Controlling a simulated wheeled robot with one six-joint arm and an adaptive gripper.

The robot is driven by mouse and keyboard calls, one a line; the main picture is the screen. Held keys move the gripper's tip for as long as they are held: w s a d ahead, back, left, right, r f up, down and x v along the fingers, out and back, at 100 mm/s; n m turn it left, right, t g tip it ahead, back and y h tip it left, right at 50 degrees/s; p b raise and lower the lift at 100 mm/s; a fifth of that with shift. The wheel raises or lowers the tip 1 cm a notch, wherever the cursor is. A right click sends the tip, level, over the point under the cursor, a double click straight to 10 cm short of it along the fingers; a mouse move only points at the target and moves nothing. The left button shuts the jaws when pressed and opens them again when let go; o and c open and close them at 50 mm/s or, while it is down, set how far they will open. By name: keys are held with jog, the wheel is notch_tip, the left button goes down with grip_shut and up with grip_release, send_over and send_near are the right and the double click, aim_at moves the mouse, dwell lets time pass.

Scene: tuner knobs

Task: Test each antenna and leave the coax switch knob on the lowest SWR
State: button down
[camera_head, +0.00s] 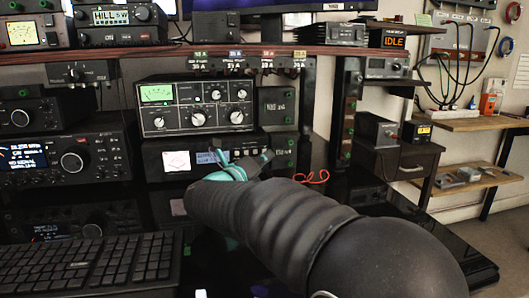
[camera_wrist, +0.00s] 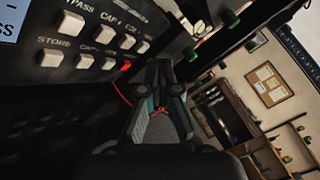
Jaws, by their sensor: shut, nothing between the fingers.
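My gripper (camera_head: 238,168) reaches from the lower right to the front of a black unit (camera_head: 205,158) with a small lit display and buttons. In the wrist view my gripper (camera_wrist: 163,68) is shut and empty, beside the unit's pale buttons (camera_wrist: 86,38), which carry labels such as BYPASS, CAP and STORE. I cannot tell whether it touches them. A grey-faced unit (camera_head: 197,106) with a green-lit meter and several white knobs stands above. A dark box (camera_head: 76,73) with one round knob is at the left. I cannot tell for sure which knob is the coax switch.
Radios (camera_head: 72,160) are stacked at the left behind a keyboard (camera_head: 85,262). A wooden shelf (camera_head: 215,49) with label tags runs above. A thin red cable (camera_head: 312,177) lies right of the gripper. A drawer cabinet (camera_head: 395,160) stands further right.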

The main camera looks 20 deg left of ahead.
jog(key=shift+w, duration=0.1)
dwell(0.7)
jog(key=shift+w+a, duration=0.2)
jog(key=shift+w, duration=0.05)
jog(key=shift+w+a, duration=0.2)
jog(key=shift+w, duration=0.1)
dwell(0.8)
jog(key=shift+s+b, duration=0.1)
jog(key=shift+b, duration=0.3)
jog(key=shift+s+d+b, duration=0.4)
jog(key=shift+s+b, duration=0.2)
jog(key=shift+s+d+f+b, duration=0.15)
jog(key=shift+s+d+b, duration=0.4)
jog(key=shift+s+b, duration=0.4)
jog(key=shift+s+d+b, duration=0.4)
jog(key=shift+s+b, duration=0.05)
jog(key=shift+s, duration=0.15)
jog(key=shift+s+d+b, duration=0.35)
jog(key=shift+s+b, duration=0.05)
jog(key=shift+s, duration=0.15)
jog(key=shift+r, duration=0.2)
dwell(2.1)
